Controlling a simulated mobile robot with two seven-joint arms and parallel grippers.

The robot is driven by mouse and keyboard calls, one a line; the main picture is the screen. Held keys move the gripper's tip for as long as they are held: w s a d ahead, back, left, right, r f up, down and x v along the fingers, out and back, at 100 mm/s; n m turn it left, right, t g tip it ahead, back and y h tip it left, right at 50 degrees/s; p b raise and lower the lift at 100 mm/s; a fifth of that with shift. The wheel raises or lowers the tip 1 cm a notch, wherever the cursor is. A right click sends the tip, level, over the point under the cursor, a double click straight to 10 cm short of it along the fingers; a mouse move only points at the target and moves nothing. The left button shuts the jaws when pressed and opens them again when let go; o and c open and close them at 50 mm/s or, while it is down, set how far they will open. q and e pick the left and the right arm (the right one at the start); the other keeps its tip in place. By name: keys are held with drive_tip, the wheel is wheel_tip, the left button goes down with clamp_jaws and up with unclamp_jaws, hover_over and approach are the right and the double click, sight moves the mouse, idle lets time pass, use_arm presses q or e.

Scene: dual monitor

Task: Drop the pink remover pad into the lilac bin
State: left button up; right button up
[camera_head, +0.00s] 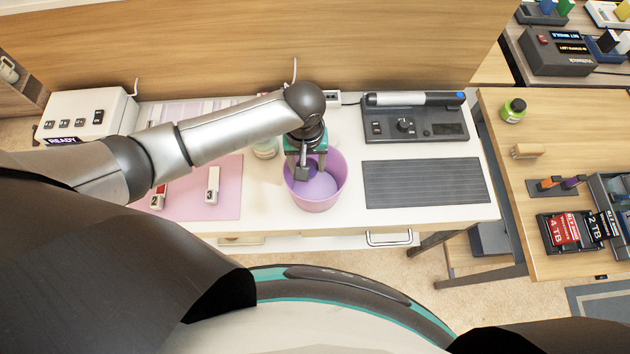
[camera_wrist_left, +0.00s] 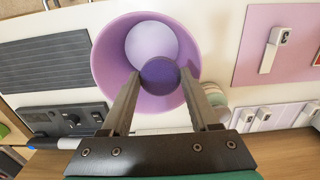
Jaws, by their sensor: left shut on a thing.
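The lilac bin (camera_head: 330,196) stands on the white desk, open side up, and fills the upper middle of the left wrist view (camera_wrist_left: 105,62). My left gripper (camera_head: 305,172) is over the bin's mouth, pointing down. In the left wrist view its fingers (camera_wrist_left: 161,77) are shut on a round, flat pad (camera_wrist_left: 160,72). The pad looks dark purple rather than pink here, and lies over the bin's opening. The pale bin floor (camera_wrist_left: 152,42) shows beyond it. In the head view the gripper partly covers the pad. My right gripper is not in view.
A small round container (camera_head: 265,149) stands close left of the bin, with stacked discs in the left wrist view (camera_wrist_left: 212,95). A pink mat (camera_head: 226,200) lies left. A grey ribbed mat (camera_head: 425,182) and a dark control console (camera_head: 415,122) lie right.

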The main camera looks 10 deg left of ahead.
use_arm(q)
drive_tip(key=o, duration=1.3)
drive_tip(key=shift+c, duration=0.2)
wheel_tip(320, 180, up, 15)
drive_tip(key=p, duration=0.3)
drive_tip(key=shift+r, duration=0.2)
drive_tip(key=shift+f, duration=0.1)
